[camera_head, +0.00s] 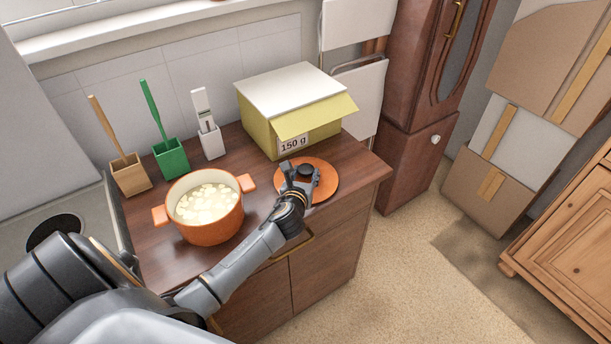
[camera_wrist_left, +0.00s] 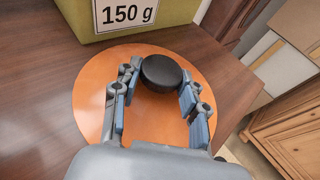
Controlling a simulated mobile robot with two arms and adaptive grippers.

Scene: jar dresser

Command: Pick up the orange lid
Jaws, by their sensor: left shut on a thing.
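The orange lid (camera_head: 325,188) is a flat round disc with a black knob (camera_head: 306,170). It lies on the wooden dresser top near the right front edge, just in front of the yellow box. My left gripper (camera_head: 302,180) is over the lid, shut on its knob. In the left wrist view the fingers (camera_wrist_left: 160,84) stand on either side of the black knob (camera_wrist_left: 162,72), with the orange disc (camera_wrist_left: 92,92) below and around them. I cannot tell any gap between lid and dresser. My right gripper is not in view.
An orange pot (camera_head: 208,228) with pale contents stands left of the lid. A yellow box (camera_head: 259,121) marked 150 g stands behind it. Wooden (camera_head: 130,177), green (camera_head: 170,160) and white (camera_head: 211,143) holders line the back. A brown cabinet (camera_head: 405,150) stands to the right.

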